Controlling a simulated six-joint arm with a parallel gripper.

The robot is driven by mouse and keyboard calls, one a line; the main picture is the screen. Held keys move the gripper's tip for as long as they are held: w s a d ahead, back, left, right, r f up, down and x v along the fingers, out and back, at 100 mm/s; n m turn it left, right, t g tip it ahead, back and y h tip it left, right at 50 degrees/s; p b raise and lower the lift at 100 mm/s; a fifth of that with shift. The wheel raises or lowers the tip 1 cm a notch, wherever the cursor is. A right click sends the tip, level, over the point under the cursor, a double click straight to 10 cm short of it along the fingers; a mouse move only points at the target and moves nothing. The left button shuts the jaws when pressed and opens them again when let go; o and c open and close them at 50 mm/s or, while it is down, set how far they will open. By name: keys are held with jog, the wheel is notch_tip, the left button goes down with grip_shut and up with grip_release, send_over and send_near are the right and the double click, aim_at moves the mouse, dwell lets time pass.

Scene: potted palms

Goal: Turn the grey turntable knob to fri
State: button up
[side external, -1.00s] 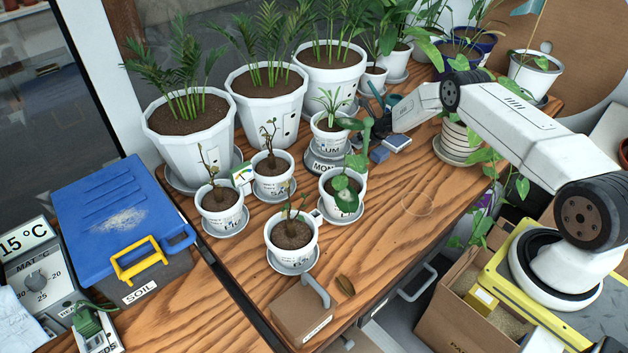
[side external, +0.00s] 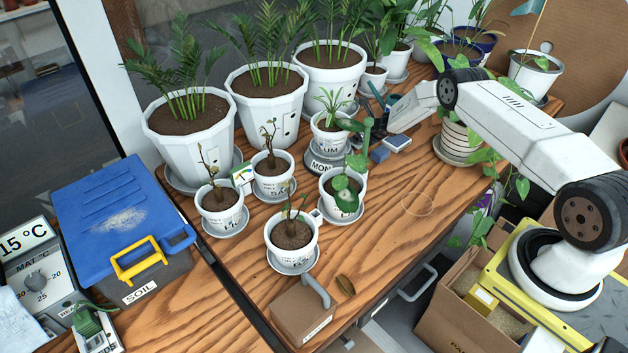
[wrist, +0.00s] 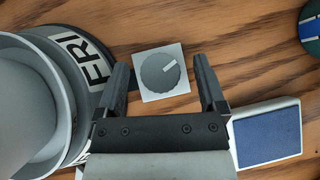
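The grey knob (wrist: 160,70) sits on a small white square plate in the wrist view, its pale pointer line aimed to the upper right. My gripper (wrist: 159,80) is open, with one dark finger on each side of the knob and apart from it. The turntable's dark rim (wrist: 88,35) with a white FRI label (wrist: 84,58) shows at the left of the wrist view. In the side view the turntable (side external: 327,162) carries a small potted plant (side external: 331,122), and a MON label faces that camera. The knob is hidden there behind plants and my gripper.
A white tray with a blue pad (wrist: 268,134) lies right of my gripper in the wrist view. Several small pots on saucers stand in front of the turntable. Large palms (side external: 265,95) stand behind. Bare wood (side external: 400,195) lies on the front right of the table.

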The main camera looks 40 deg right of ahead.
jog(key=shift+s+a, duration=0.1)
jog(key=shift+s, duration=0.1)
dwell(0.3)
jog(key=shift+v, duration=3.75)
